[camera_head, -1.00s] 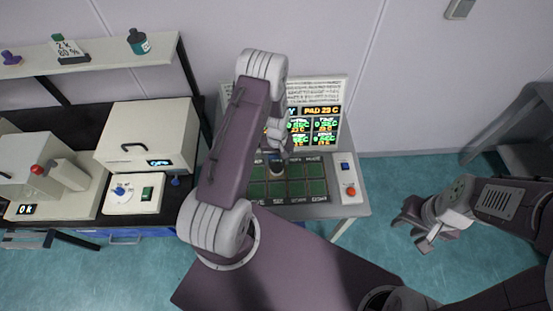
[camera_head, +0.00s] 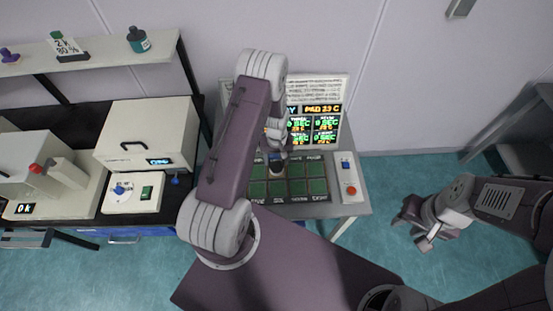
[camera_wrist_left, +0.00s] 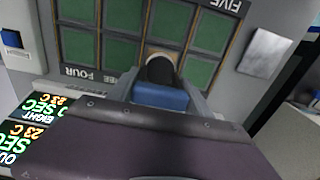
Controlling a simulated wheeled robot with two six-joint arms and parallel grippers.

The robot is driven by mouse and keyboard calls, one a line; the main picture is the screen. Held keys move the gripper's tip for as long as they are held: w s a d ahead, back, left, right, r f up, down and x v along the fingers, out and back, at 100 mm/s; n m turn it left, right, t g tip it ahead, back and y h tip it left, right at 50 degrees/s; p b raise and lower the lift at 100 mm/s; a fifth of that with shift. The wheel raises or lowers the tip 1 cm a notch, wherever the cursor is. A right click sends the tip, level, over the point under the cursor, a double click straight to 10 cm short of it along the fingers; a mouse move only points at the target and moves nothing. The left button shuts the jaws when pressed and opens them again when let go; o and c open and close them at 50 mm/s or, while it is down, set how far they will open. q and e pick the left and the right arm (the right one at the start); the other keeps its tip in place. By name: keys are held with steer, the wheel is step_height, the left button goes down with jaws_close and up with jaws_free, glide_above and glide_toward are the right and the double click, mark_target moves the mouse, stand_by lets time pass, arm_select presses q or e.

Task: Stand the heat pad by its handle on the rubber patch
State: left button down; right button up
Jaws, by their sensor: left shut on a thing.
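My left gripper (camera_head: 277,150) is over the board of green square patches (camera_head: 296,187) on the table. In the left wrist view, its grey fingers (camera_wrist_left: 162,98) are shut on the blue handle of what looks like the heat pad (camera_wrist_left: 160,97). A dark rounded part and a pale tan edge show beyond the blue. They overlap the top row of patches, between the labels FOUR and FIVE; I cannot tell whether the pad touches the board. My left arm hides part of the board. My right gripper (camera_head: 413,224) is open and empty at the right, away from the table.
A display panel (camera_head: 316,122) reading PAD 23 C stands behind the board. A control box with a blue button and a red knob (camera_head: 350,190) is at the table's right. White instruments (camera_head: 147,135) fill the left bench, below a shelf (camera_head: 90,57).

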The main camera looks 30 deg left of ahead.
arm_select(q)
steer(key=shift+f, duration=0.3)
steer(key=shift+c, duration=1.9)
jaws_free()
steer(key=shift+b, duration=0.3)
steer(key=shift+r, duration=0.4)
step_height(320, 180, up, 8)
steer(key=shift+f+b, duration=0.25)
steer(key=shift+b, duration=0.6)
steer(key=shift+r, duration=0.45)
